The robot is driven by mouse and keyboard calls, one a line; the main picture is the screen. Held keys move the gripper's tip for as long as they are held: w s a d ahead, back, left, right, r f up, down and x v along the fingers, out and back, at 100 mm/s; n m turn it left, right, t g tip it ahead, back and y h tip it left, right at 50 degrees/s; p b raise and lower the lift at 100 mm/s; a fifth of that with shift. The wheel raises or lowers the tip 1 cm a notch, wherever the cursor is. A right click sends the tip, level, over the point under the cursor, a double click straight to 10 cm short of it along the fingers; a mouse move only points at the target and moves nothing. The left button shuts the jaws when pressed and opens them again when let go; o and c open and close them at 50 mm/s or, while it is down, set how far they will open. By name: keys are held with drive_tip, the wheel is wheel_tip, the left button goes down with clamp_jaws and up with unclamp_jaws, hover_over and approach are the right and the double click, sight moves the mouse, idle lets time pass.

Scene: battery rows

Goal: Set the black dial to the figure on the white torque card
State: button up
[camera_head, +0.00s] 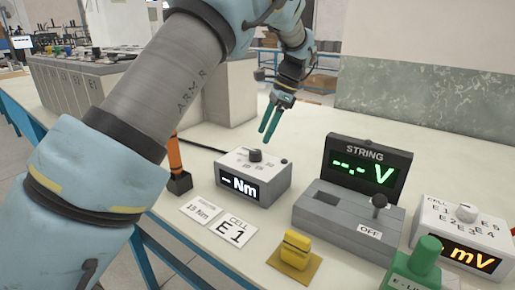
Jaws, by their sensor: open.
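The black dial (255,155) sits on top of a white box (236,174) whose front display reads "– Nm". Small figures around the dial are too small to read surely. The white torque card (201,212) lies flat on the table in front of the box; its small print ends in "Nm" and the number looks like 13 or 15. My gripper (264,130) hangs just above and slightly right of the dial, its two teal fingers pointing down. It is open and empty, and appears apart from the dial.
A "CELL E1" card (233,230) lies beside the torque card. An orange and black tool (178,170) stands left of the box. A grey STRING unit (345,215), yellow block (294,250), green E-labelled button (424,255) and mV box (465,235) stand right. Battery modules (165,95) stand behind.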

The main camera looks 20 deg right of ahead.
sight(256, 151)
drive_tip(key=x, duration=0.6)
drive_tip(key=shift+a+f+p, duration=0.15)
drive_tip(key=shift+f+p, duration=0.05)
drive_tip(key=shift+p, duration=0.2)
drive_tip(key=shift+w, duration=0.1)
clamp_jaws()
